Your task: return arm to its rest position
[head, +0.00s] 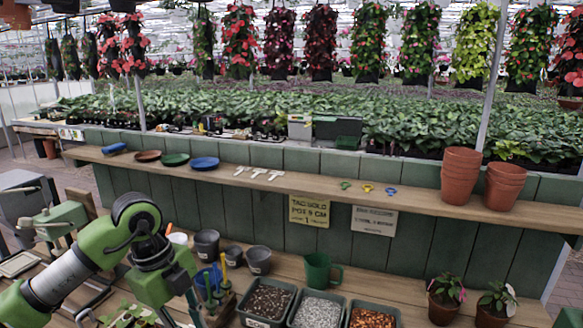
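My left arm comes in from the lower left, bent at a grey elbow, with a green wrist section hanging down over the workbench. My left gripper (183,316) is at the bottom edge; its fingertips are cut off, so I cannot tell its opening or whether it holds anything. It hangs beside a holder of small tools (212,286) and a seedling (130,316). My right arm and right gripper are not in view.
The workbench holds grey pots (207,244), a green mug (319,271), trays of soil (268,303), white pebbles and orange chips, and two potted plants (445,297). A raised shelf (410,197) behind carries saucers, white T-labels, coloured rings and stacked terracotta pots (460,176).

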